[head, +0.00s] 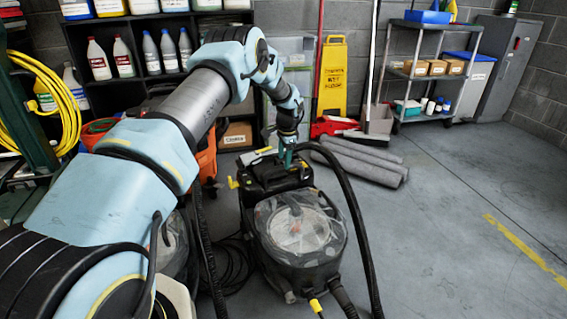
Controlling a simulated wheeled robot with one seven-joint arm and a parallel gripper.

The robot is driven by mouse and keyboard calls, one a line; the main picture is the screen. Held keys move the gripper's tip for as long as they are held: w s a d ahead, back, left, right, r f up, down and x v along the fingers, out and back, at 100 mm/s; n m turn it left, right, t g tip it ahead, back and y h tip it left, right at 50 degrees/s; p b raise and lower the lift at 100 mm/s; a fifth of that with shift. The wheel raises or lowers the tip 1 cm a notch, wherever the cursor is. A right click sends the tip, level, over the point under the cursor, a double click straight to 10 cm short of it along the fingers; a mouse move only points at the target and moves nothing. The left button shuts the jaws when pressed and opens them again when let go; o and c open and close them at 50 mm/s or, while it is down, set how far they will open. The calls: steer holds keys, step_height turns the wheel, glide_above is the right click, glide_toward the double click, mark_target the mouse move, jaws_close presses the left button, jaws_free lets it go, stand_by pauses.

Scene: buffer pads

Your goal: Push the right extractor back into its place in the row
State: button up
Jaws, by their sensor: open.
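The right extractor (300,230) is a black machine with a clear round lid, standing on the floor at the centre of the head view. A black hose curves along its right side. My arm reaches over from the left, and my gripper (286,157) is at the top rear of this extractor, by its black upper housing (268,175). My gripper is open, but its fingers are small and partly hidden. I cannot tell whether they touch the housing. Another machine (174,245) stands to the left, largely hidden by my arm.
An orange machine (207,160) stands behind my arm. Grey rolls (365,160) lie on the floor behind and right of the extractor, near a yellow wet-floor sign (332,77). A metal shelf cart (432,75) stands farther back. The floor at right is clear.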

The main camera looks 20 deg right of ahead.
step_height(320, 180, up, 8)
steer(key=s, duration=0.1)
steer(key=shift+s, duration=0.25)
steer(key=shift+f, duration=0.1)
steer(key=s+a+r+n, duration=0.3)
steer(key=a+r, duration=0.1)
steer(key=a, duration=0.4)
steer(key=s+a+r+n, duration=0.2)
steer(key=a+r+n, duration=0.15)
steer(key=a, duration=0.45)
steer(key=s+a+r+n, duration=0.2)
steer(key=s+a+r, duration=0.15)
steer(key=a, duration=0.45)
steer(key=s+a+r+n, duration=0.3)
steer(key=s+a+n, duration=0.5)
steer(key=s+a, duration=0.95)
step_height(320, 180, up, 21)
steer(key=s+d+p, duration=0.1)
steer(key=d+p, duration=0.1)
steer(key=p, duration=2)
steer(key=shift+r+g, duration=0.15)
steer(key=shift+g, duration=0.15)
